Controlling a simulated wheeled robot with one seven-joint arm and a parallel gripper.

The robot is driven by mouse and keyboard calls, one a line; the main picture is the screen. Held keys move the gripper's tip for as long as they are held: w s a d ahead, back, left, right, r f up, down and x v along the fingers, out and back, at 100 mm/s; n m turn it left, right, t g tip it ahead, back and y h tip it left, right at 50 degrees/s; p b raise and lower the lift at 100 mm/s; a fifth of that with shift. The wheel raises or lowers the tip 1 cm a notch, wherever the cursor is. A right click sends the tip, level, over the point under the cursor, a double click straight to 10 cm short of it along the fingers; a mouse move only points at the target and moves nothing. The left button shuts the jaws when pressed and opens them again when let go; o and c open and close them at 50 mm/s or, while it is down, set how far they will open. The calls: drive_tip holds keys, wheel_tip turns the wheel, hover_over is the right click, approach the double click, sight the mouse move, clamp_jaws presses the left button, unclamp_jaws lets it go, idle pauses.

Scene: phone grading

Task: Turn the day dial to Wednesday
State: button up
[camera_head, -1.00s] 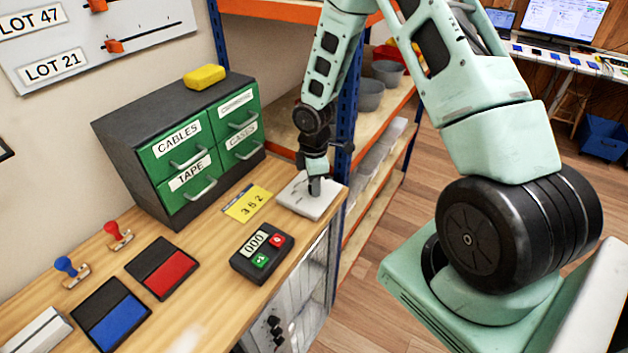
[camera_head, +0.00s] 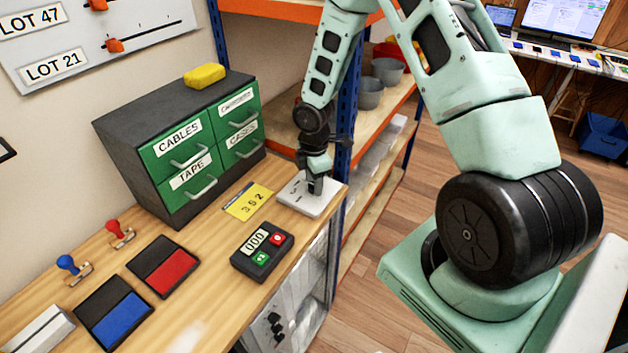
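The day dial seems to be on the pale square plate (camera_head: 327,204) at the bench's right end, with small dark marks on its face. My gripper (camera_head: 315,187) points down onto the middle of this plate. It covers the knob, so the dial's pointer and setting are hidden. The fingers are small and dark here, and I cannot tell whether they are closed on the knob or only over it. The marks on the plate are too small to read.
A yellow card (camera_head: 248,202) and a counter box (camera_head: 262,250) lie left of the plate. A blue shelf post (camera_head: 347,120) stands close behind my gripper. Ink pads and stamps are at left.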

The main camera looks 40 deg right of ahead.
drive_tip(key=shift+o, duration=0.2)
wheel_tip(320, 180, up, 17)
drive_tip(key=b, duration=0.1)
drive_tip(key=shift+r+b, duration=0.2)
drive_tip(key=shift+b, duration=0.15)
idle(0.5)
drive_tip(key=s+a+m+b, duration=0.15)
drive_tip(key=s+a, duration=0.25)
drive_tip(key=a, duration=0.6)
drive_tip(key=s+a+f+m+b, duration=0.1)
drive_tip(key=s+a+m+b, duration=0.1)
drive_tip(key=s+a, duration=0.5)
drive_tip(key=s+a+m+b, duration=0.3)
drive_tip(key=s+a, duration=0.4)
drive_tip(key=s, duration=0.7)
drive_tip(key=shift+a+f+m+y, duration=0.3)
drive_tip(key=shift+a+f+m, duration=0.05)
drive_tip(key=shift+a, duration=0.05)
